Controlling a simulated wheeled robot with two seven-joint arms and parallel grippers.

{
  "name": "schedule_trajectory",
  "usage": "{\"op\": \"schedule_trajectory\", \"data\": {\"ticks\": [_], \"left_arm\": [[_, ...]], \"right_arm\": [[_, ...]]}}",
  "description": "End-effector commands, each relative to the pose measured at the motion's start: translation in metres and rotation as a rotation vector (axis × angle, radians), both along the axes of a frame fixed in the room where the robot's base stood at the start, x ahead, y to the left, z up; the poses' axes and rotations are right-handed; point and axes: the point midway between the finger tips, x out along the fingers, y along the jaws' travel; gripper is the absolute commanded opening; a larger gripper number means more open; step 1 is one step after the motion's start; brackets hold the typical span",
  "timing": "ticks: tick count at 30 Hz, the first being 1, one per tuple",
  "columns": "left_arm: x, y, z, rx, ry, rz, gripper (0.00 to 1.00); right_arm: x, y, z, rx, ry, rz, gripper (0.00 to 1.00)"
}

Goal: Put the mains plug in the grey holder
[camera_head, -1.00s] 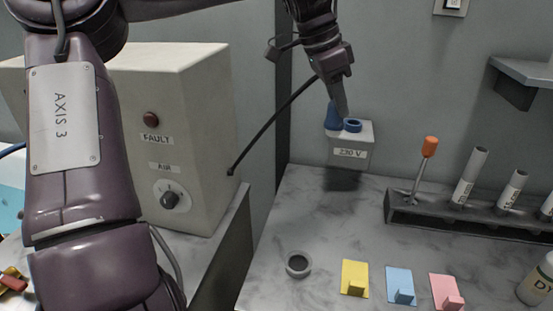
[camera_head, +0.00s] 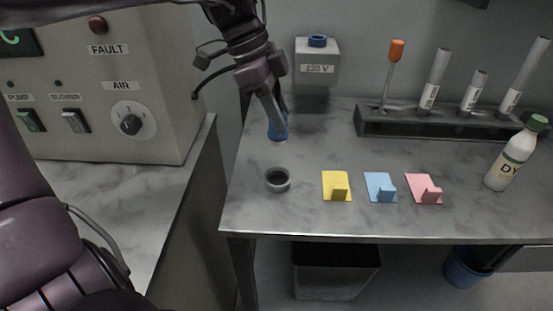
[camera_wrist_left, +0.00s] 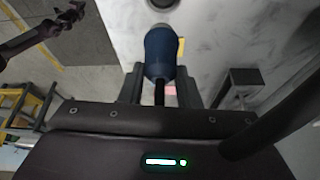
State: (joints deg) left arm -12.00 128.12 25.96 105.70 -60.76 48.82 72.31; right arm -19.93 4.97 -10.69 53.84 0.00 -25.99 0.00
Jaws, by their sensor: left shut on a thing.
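The mains plug (camera_head: 278,128) is blue and hangs roughly upright, nose down, in my left gripper (camera_head: 272,108). In the left wrist view the plug (camera_wrist_left: 160,52) sits between the two fingers of my left gripper (camera_wrist_left: 160,88). The grey holder (camera_head: 278,187) is a short round cup with a dark opening, on the bench near its front left. The plug is above and behind the holder, apart from it. The holder's rim shows partly at the top of the left wrist view (camera_wrist_left: 162,3). My right gripper is not identifiable in the head view.
Behind are the 230 V socket box (camera_head: 318,78) and a dark rack (camera_head: 440,125) with tubes and an orange-handled screwdriver.

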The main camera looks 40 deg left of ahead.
Motion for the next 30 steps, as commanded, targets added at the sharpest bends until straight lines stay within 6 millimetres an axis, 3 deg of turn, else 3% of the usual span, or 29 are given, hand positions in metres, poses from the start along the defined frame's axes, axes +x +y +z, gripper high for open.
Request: {"op": "schedule_trajectory", "data": {"ticks": [3, 7, 14, 21, 30], "left_arm": [[-0.001, -0.001, -0.032, -0.003, 0.003, -0.001, 0.06], [-0.001, 0.0, -0.055, -0.002, 0.001, -0.001, 0.06], [0.0, 0.0, -0.072, 0.0, -0.001, 0.0, 0.06], [0.0, 0.0, -0.106, -0.001, 0.002, 0.001, 0.06], [0.0, 0.0, -0.109, 0.001, -0.002, 0.001, 0.06]], "right_arm": [[0.004, 0.001, 0.0, 0.001, -0.002, -0.001, 0.0], [0.007, 0.001, 0.001, 0.001, -0.003, -0.001, 0.0], [0.007, 0.001, 0.001, 0.0, -0.001, -0.001, 0.0], [0.008, 0.002, 0.001, 0.0, -0.001, -0.001, 0.0], [0.013, 0.003, 0.004, 0.003, -0.012, -0.001, 0.0]]}}
